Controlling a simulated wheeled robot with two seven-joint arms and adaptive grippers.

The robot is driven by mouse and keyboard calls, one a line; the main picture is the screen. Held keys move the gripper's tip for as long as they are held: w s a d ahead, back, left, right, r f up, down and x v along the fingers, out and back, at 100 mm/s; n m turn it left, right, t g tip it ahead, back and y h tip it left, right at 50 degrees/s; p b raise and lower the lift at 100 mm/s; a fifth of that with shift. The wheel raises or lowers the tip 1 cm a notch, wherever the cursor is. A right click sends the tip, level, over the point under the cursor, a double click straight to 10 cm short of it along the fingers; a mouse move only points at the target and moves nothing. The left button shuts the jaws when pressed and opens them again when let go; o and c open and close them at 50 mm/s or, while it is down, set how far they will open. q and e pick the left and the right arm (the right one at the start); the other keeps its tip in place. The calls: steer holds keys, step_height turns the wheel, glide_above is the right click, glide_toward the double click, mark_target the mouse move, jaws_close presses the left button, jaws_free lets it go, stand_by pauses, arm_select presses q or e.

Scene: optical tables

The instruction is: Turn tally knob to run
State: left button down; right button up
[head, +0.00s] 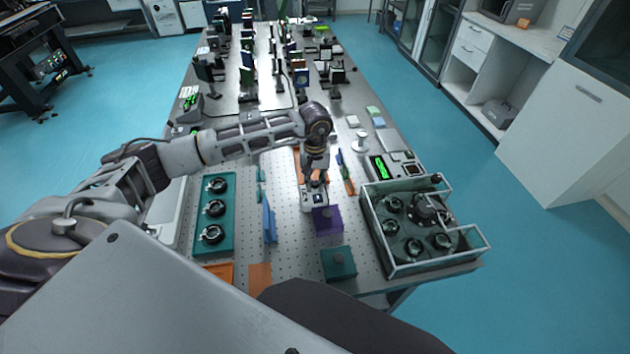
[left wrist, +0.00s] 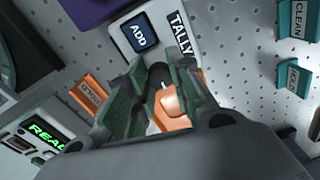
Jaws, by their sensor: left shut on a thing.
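The tally box (head: 312,202) is a small pale unit on the perforated optical table. In the left wrist view its TALLY label (left wrist: 180,36) and its dark ADD button (left wrist: 138,36) are plain. My left gripper (head: 315,182) points down at the box's far part. In the left wrist view, its green-padded fingers (left wrist: 158,82) are shut around the tally knob, of which only a dark part (left wrist: 158,74) shows between the tips. An orange piece (left wrist: 174,106) also shows between the fingers. The knob's pointer and setting marks are hidden. My right gripper is not in view.
A purple block (head: 326,219) stands just in front of the box, and a teal block (head: 338,263) nearer me. A clear-walled tray (head: 388,268) is at right, beside a green-lit display unit (head: 379,168). A teal ring holder (head: 194,238) lies left. Optics crowd the far table.

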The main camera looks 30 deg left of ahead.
arm_select(q)
steer(key=shift+n+b, duration=0.35)
steer(key=shift+n, duration=0.15)
steer(key=shift+n+b, duration=0.35)
steer(key=shift+n, duration=0.05)
steer(key=shift+n+b, duration=0.5)
steer(key=shift+n, duration=0.6)
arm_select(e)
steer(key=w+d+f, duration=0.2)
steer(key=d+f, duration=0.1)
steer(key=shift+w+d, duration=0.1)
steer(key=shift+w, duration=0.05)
